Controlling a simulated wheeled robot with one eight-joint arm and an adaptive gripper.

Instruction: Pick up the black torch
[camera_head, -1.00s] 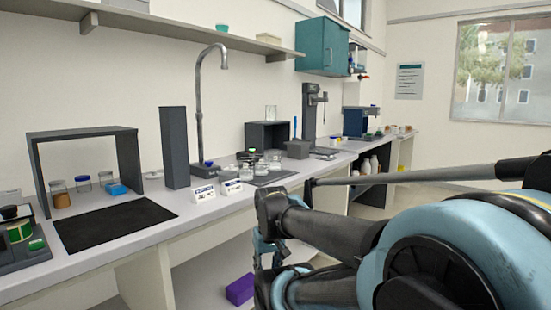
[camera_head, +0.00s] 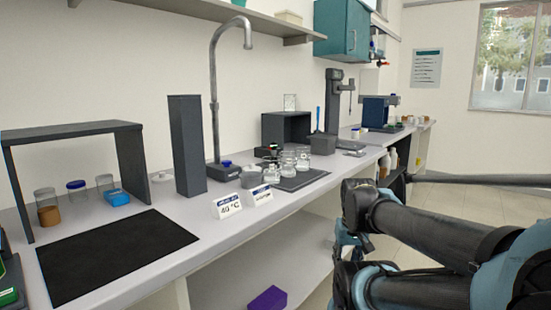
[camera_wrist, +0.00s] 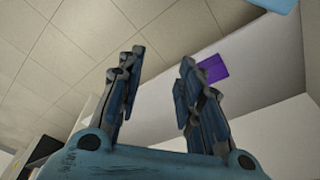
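I cannot make out a black torch for certain in either view. My gripper (camera_wrist: 155,90) shows in the wrist view with its two dark fingers spread apart and nothing between them. Beyond the fingers are floor tiles and a pale surface with a purple block. In the head view my arm fills the lower right, in front of the bench, and the fingertips are not clear there.
The long bench (camera_head: 215,233) carries a black mat (camera_head: 115,255), a dark frame (camera_head: 75,132), a tall dark block (camera_head: 187,145), a tap (camera_head: 213,90), glass jars (camera_head: 303,158) and signs (camera_head: 228,205). A purple block (camera_head: 268,299) lies on the lower shelf. Floor is open at right.

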